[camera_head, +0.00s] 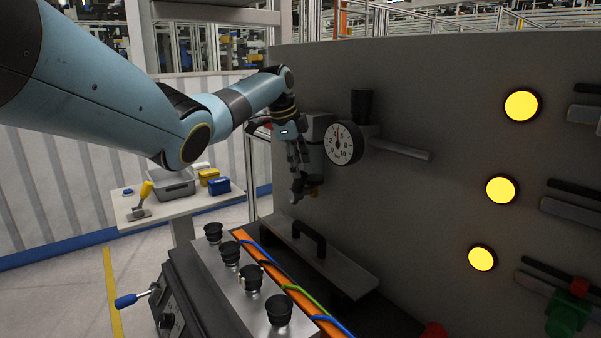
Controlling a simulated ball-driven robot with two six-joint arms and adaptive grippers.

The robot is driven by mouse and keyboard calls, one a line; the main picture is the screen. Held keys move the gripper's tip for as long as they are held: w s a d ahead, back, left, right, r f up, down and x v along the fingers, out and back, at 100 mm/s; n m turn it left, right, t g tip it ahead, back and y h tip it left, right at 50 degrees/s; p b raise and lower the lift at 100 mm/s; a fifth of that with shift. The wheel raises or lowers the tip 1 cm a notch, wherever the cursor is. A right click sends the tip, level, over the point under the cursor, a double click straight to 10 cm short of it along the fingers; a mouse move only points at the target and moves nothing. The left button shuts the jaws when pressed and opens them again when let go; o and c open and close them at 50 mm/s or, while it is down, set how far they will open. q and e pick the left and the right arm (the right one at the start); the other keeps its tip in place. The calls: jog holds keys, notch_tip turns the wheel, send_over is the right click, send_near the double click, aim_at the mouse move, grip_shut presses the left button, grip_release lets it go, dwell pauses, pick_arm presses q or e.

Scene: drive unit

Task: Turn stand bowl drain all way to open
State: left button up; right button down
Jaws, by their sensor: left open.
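The grey filter unit (318,128) is mounted on the left part of the big grey panel, beside a round white dial gauge (343,144). Its bowl is mostly hidden behind my left gripper. A small yellowish part (316,191), which may be the bowl drain, shows low down by the fingertips. My left gripper (300,188) points down in front of the bowl and is open. I cannot tell whether a finger touches the drain, or how far the drain is turned. My right gripper is not in view.
Below is a dark shelf with a black handle (311,238) and a block with several black knobs (251,278) beside coloured cables. Yellow lamps (501,190) and a green valve (568,314) are on the right. A side table (150,216) with a grey bin stands at left.

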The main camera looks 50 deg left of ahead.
aim_at(300, 187)
pick_arm(q)
jog(key=shift+v, duration=2.2)
jog(key=w+f+n+y+b, duration=0.1)
jog(key=f+n, duration=0.3)
jog(key=w+a+f+n+y+b, duration=0.1)
jog(key=f+n+y, duration=0.1)
jog(key=f+n, duration=0.2)
jog(key=w+f+n+y+b, duration=0.1)
jog(key=f+n+b, duration=0.1)
jog(key=f+n, duration=0.2)
jog(key=shift+w+a+f+y, duration=0.2)
jog(key=shift+w+a+y, duration=0.1)
jog(key=shift+w+a, duration=0.05)
grip_shut()
